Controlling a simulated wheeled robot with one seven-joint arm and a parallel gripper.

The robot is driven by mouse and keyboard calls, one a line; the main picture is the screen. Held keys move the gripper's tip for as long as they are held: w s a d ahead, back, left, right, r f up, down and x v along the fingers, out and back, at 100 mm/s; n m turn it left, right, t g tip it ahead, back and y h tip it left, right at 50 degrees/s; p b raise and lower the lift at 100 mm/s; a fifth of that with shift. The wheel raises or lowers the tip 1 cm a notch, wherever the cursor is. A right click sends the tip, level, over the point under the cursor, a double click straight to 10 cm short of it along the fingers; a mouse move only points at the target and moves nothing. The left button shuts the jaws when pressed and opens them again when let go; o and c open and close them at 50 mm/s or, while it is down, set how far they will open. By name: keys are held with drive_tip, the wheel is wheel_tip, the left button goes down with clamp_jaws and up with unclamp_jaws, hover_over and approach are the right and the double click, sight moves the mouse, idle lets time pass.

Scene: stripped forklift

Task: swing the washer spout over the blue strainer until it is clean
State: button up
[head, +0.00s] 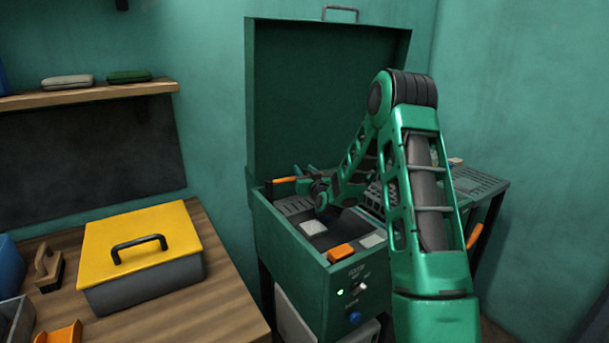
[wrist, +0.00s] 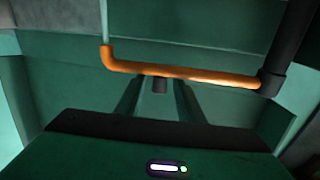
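The green washer (head: 300,262) stands with its lid (head: 300,95) open. The spout is an orange pipe with a bent left end (wrist: 190,74); it runs across the wrist view from a dark upright post at right. A short orange length of the spout (head: 284,180) shows at the washer's back left in the head view. My gripper (wrist: 160,80) is over the basin, its two fingers apart and pointing toward the spout. A short dark stub under the pipe lies between the fingers; contact cannot be told. I cannot make out a blue strainer in either view.
An orange block (head: 341,252) and pale pads (head: 313,227) lie at the washer's near side. Its front panel has a green light and a blue knob (head: 354,318). A wooden bench with a yellow-lidded box (head: 142,240) stands left. My arm hides much of the basin.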

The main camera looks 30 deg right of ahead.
drive_tip(key=v, duration=1)
drive_tip(key=shift+s, duration=0.15)
drive_tip(key=shift+a, duration=0.15)
